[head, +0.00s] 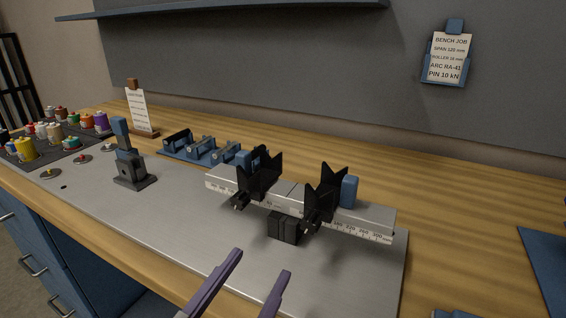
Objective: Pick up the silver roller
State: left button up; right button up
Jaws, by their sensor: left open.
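A blue rack (166,152) at the back of the bench holds several small rollers lying in cradles. A silver-looking roller (201,142) lies in the middle of it; the rollers are small, and their exact finishes are hard to tell apart. The rack's right end is partly hidden behind a black V-shaped support. My left gripper (262,263) shows its two purple fingers at the bottom edge, apart and with nothing between them. It is at the front of the bench, well short of the rack. My right gripper is not in view.
A ruled metal beam (378,217) with two black V-shaped supports (325,195) stands between my gripper and the rack. A dark upright fixture (130,165) stands left. Colored spools (101,121) sit far left. A job card (448,57) hangs on the wall.

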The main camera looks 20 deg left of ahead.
aim_at(204, 140)
jog(key=u, duration=1.1)
